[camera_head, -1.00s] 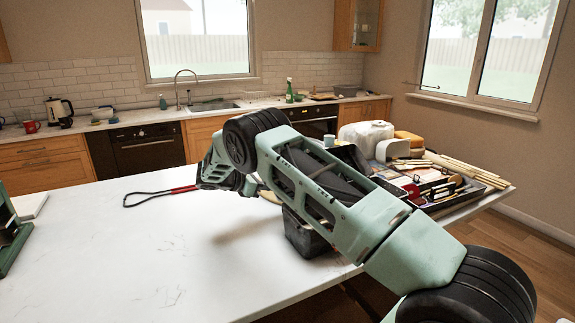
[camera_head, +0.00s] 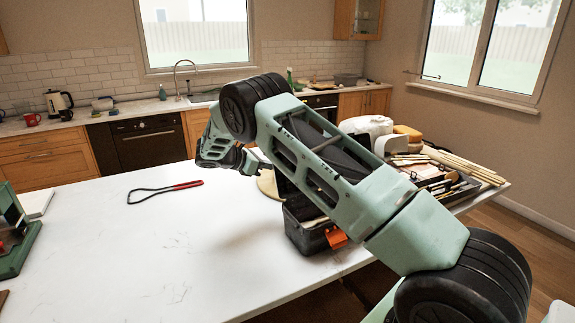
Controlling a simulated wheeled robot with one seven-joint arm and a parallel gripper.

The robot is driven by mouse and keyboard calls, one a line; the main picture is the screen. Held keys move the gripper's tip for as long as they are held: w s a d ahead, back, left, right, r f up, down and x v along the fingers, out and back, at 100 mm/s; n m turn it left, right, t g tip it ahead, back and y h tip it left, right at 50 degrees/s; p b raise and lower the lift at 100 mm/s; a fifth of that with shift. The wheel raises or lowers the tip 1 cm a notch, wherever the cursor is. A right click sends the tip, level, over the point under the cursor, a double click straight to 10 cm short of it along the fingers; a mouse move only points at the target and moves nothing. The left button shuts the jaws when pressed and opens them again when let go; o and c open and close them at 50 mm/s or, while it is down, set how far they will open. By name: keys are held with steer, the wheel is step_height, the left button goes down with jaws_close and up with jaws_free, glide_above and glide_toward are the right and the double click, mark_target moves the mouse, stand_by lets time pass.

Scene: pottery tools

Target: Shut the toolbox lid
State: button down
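The toolbox (camera_head: 301,232) is a dark box near the table's right front edge, with an orange latch (camera_head: 336,238) on its front. My arm crosses in front of it and hides much of its top. A dark panel at its upper left, which may be the lid (camera_head: 283,187), stands raised behind my arm, so the box looks open; its exact angle is hidden. My gripper (camera_head: 264,170) is above the table beside this panel, at the box's far left. Its fingertips are small and partly hidden, so I cannot tell whether they are open or touch the panel.
A tray of tools (camera_head: 455,190), wooden sticks (camera_head: 465,165) and a white bag (camera_head: 366,125) fill the right. A green device (camera_head: 14,240) stands at far left.

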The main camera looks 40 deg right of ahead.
steer(key=shift+s+a+r+p, duration=0.25)
steer(key=shift+s+r+p, duration=0.6)
steer(key=shift+s+r, duration=0.3)
steer(key=shift+s+a+r+p, duration=0.1)
steer(key=shift+s+r+p, duration=0.2)
steer(key=shift+s, duration=0.15)
steer(key=shift+s+a+r+p, duration=0.1)
steer(key=shift+s+r+p, duration=0.15)
steer(key=shift+s, duration=0.15)
steer(key=s, duration=0.1)
steer(key=s+a+p, duration=0.1)
steer(key=s, duration=0.3)
steer(key=shift+s+a+r, duration=0.15)
steer(key=shift+s+r, duration=0.1)
steer(key=shift+r, duration=0.05)
steer(key=shift+p, duration=0.3)
steer(key=w+a+r+p, duration=0.1)
steer(key=a+r+p, duration=0.5)
steer(key=r, duration=0.2)
steer(key=shift+w, duration=0.2)
steer(key=shift+a+f, duration=0.15)
steer(key=shift+a, duration=0.05)
